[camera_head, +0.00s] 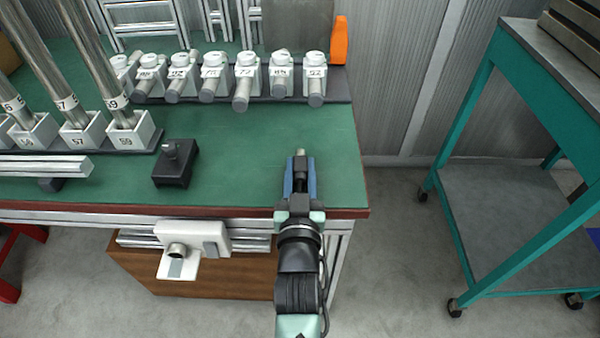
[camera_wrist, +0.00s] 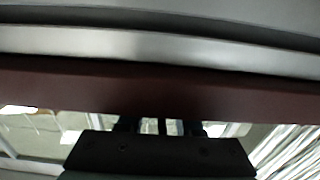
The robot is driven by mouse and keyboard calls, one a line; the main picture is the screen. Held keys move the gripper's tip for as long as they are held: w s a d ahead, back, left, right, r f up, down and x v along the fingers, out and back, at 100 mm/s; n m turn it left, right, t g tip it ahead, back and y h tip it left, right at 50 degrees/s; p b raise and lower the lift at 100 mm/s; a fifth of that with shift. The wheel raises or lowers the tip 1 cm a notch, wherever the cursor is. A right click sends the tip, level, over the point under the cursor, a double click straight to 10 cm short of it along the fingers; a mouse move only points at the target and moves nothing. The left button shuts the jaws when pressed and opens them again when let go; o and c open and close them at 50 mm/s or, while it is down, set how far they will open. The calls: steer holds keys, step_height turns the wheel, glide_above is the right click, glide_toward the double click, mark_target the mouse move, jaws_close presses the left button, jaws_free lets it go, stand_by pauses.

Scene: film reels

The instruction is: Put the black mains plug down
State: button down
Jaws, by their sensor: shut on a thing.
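My gripper (camera_head: 299,178) reaches over the green bench top near its front right corner, its blue fingers pointing toward the back of the bench. It is shut on a small dark thing, the black mains plug (camera_head: 300,164), whose pale tip shows just past the fingers. The fingers hide most of the plug. I cannot tell whether the plug touches the bench top. In the wrist view, my gripper (camera_wrist: 162,127) shows only as a dark body and part of the fingers at the bottom; the plug is not clear there.
The green bench (camera_head: 240,150) is clear around my gripper. A black block with a metal post (camera_head: 175,165) stands to the left. A row of white numbered holders (camera_head: 245,78) lines the back. A teal trolley (camera_head: 520,190) stands right.

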steer(key=c, duration=0.6)
jaws_free()
steer(key=shift+f, duration=0.2)
steer(key=shift+r, duration=0.25)
steer(key=s+p, duration=0.2)
steer(key=s, duration=1)
steer(key=shift+f, duration=0.1)
